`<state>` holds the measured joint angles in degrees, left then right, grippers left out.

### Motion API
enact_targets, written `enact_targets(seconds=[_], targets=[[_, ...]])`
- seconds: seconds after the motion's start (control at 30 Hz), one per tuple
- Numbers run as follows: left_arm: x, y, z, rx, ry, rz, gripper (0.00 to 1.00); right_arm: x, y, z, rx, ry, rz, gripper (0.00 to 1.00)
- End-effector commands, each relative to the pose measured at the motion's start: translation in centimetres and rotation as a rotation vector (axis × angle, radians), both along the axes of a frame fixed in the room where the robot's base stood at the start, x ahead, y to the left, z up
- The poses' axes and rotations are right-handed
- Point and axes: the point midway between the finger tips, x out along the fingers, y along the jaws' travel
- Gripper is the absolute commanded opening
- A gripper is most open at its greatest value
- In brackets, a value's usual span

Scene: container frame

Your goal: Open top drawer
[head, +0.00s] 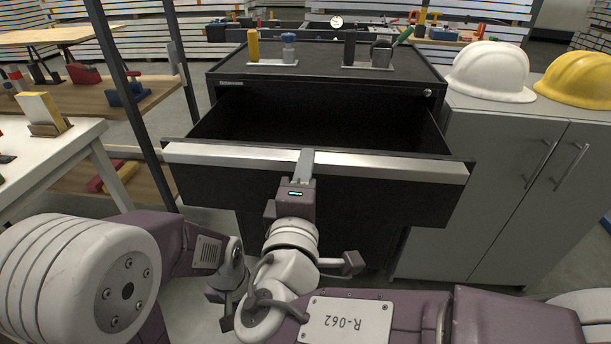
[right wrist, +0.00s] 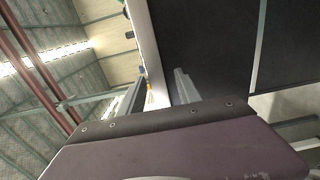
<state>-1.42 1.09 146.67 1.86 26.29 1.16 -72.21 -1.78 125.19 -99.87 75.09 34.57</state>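The black cabinet (head: 330,62) stands ahead, with its top drawer (head: 370,195) pulled well out and its dark inside showing. A silver handle rail (head: 400,166) runs along the upper front edge of the drawer. My right gripper (head: 303,160) is at the middle of this rail, with one finger lying over it. In the right wrist view the rail (right wrist: 151,55) passes between the two spread fingers (right wrist: 158,92), with a gap beside the left finger.
Tool holders (head: 272,62) stand on the cabinet top. A grey cupboard (head: 490,190) with a white helmet (head: 490,70) and a yellow helmet (head: 580,75) is close on the right. A white table (head: 50,160) and a dark post (head: 125,95) are on the left.

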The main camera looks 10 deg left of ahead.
Motion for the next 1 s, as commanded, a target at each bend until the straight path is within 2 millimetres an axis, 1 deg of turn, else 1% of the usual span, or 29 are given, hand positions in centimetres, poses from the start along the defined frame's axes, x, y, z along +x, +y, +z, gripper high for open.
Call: enact_targets(seconds=[0.07,0.13,0.4,0.5,0.63,1.0], targets=[[0.0,0.0,0.2,0.000,0.000,0.000,0.36,-0.6,0.1,0.1,0.000,-0.001,0.003,0.40],[0.0,0.0,0.5,0.000,0.000,0.000,0.36,-1.6,0.2,0.2,0.000,-0.001,0.006,0.40],[0.0,0.0,1.8,0.000,0.000,0.000,0.36,-7.0,0.2,0.2,-0.002,0.001,0.008,0.40],[0.0,0.0,2.0,0.000,0.000,0.000,0.36,-8.3,0.1,0.1,-0.002,0.002,0.005,0.40],[0.0,0.0,2.0,0.000,0.000,0.000,0.36,-9.0,0.0,0.0,-0.002,0.001,0.001,0.40],[0.0,0.0,2.0,0.000,0.000,0.000,0.36,-9.0,0.0,-0.1,-0.001,0.001,0.000,0.40]])
